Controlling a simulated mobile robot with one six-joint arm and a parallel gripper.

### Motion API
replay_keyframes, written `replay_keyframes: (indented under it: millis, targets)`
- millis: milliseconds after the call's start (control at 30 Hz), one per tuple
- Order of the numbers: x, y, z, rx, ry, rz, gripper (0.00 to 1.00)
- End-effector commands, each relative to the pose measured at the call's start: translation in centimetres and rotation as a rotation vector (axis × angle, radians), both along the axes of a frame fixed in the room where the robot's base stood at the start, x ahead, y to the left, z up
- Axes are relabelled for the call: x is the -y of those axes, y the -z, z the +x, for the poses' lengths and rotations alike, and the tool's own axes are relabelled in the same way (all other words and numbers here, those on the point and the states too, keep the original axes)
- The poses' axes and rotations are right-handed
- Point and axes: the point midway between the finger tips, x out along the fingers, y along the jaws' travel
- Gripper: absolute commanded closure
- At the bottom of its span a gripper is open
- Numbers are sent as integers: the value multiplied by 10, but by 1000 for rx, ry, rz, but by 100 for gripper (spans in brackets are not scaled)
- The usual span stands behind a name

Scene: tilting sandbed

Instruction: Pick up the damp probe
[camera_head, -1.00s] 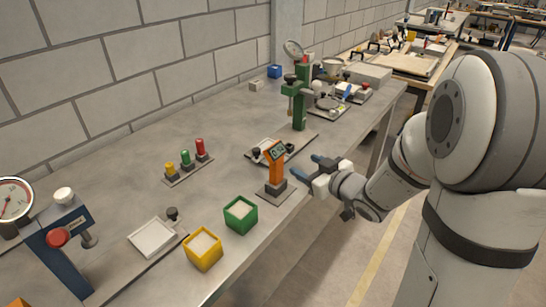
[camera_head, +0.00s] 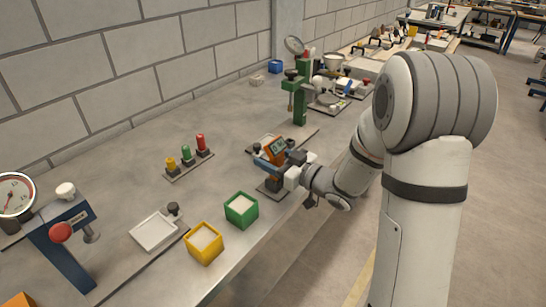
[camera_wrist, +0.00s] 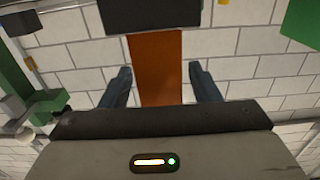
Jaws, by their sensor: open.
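In the wrist view the orange body (camera_wrist: 155,70) stands between the two blue fingertips (camera_wrist: 160,82), with a gap on each side.
A green box (camera_head: 241,210) and a yellow box (camera_head: 203,244) of pale sand stand near the bench's front edge. A green stand (camera_head: 299,98) is behind the probe. Several coloured pegs (camera_head: 186,154) sit left of it.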

Motion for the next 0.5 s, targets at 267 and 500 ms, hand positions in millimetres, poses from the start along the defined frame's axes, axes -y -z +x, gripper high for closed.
replay_keyframes:
  millis: [267, 500]
  targets:
    - [-4, 0, 3, -1, 1, -1, 44]
    - [-3, 0, 3, -1, 1, -1, 62]
